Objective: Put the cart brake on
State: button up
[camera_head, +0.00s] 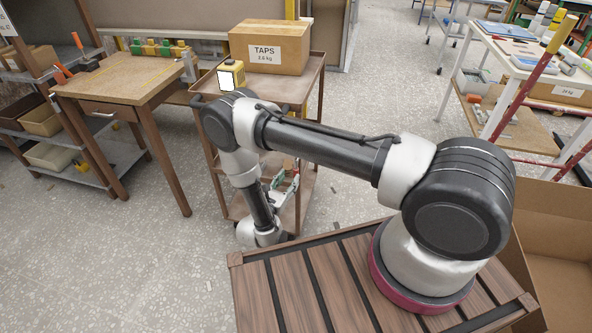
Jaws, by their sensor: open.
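The cart is a brown shelf trolley (313,73) in the upper middle of the head view, with a top tray and lower shelves. My arm reaches across to its near side and bends down in front of it. My gripper (287,183) is low beside the cart's lower part, pointing up and away from my wrist. It looks open, with nothing clearly between its fingers. Small red and green details show close to the fingers, too small to identify. I cannot make out the brake; my arm covers part of the cart's near side, and its wheels are hidden.
A cardboard box marked TAPS (270,47) and a yellow box (231,75) stand on the cart. A wooden table (120,78) is to its left. Open floor lies between.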

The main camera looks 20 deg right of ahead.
aim_at(295, 171)
jog(key=x, duration=0.6)
jog(key=shift+w+d, duration=0.25)
jog(key=shift+c, duration=0.2)
grip_shut()
